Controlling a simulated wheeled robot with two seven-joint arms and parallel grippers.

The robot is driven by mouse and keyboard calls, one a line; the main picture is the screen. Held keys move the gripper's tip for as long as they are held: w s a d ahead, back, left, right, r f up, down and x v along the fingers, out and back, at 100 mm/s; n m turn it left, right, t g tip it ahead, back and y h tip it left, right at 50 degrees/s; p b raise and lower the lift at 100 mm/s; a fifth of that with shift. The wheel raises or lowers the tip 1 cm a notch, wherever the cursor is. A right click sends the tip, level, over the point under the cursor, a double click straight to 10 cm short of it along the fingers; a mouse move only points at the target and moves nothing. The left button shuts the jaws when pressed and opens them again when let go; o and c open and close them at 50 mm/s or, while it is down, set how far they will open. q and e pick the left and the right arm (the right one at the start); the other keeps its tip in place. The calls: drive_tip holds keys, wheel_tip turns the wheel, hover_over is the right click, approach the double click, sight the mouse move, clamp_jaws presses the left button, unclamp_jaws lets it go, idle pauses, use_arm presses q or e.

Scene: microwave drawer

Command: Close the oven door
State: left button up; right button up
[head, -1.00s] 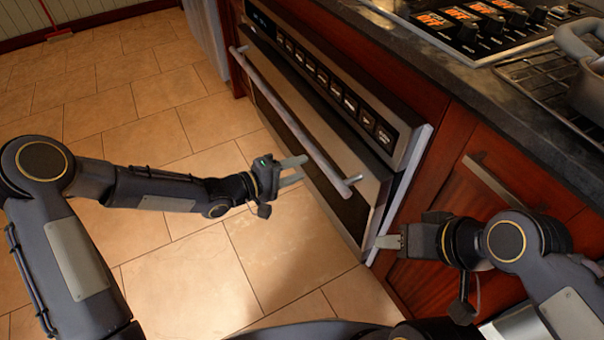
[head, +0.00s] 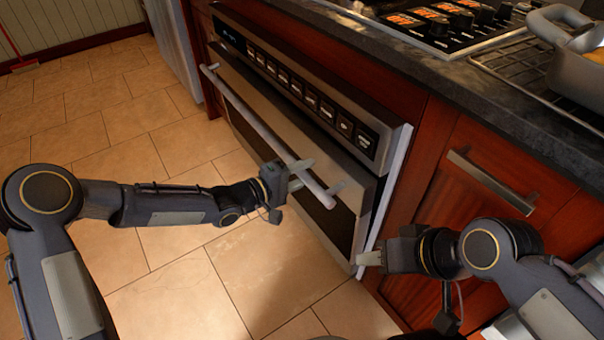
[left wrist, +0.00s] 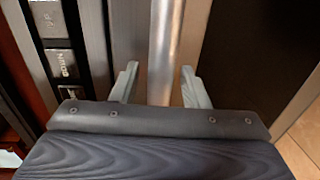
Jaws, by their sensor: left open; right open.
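The oven door (head: 275,150) is a steel drawer front with a dark window, set below a row of black buttons. It looks nearly flush with the oven frame; any small gap is hard to judge. Its long bar handle (head: 255,122) runs along the upper part. My left gripper (head: 302,175) is open at the near end of the handle. In the left wrist view the handle (left wrist: 165,50) passes between the two open fingers (left wrist: 160,88), with space on both sides. My right gripper (head: 372,259) is open and empty beside the oven's lower near edge.
A red wooden cabinet (head: 450,230) with a metal handle (head: 490,182) stands right of the oven. A dark countertop (head: 400,50) above carries a stove and a pot (head: 578,70). The tiled floor (head: 110,120) in front is clear.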

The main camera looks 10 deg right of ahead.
sight(321, 162)
use_arm(q)
clamp_jaws()
drive_tip(key=d+p, duration=0.1)
drive_tip(key=p, duration=0.1)
drive_tip(key=w+d+r+p, duration=0.1)
drive_tip(key=d, duration=0.1)
drive_tip(key=shift+r+y+p, duration=0.2)
drive_tip(key=shift+y+p, duration=0.15)
drive_tip(key=shift+y, duration=0.05)
drive_tip(key=shift+w+d, duration=0.15)
drive_tip(key=shift+d, duration=0.1)
unclamp_jaws()
drive_tip(key=shift+d+f, duration=0.1)
drive_tip(key=shift+d, duration=0.15)
drive_tip(key=shift+a, duration=0.1)
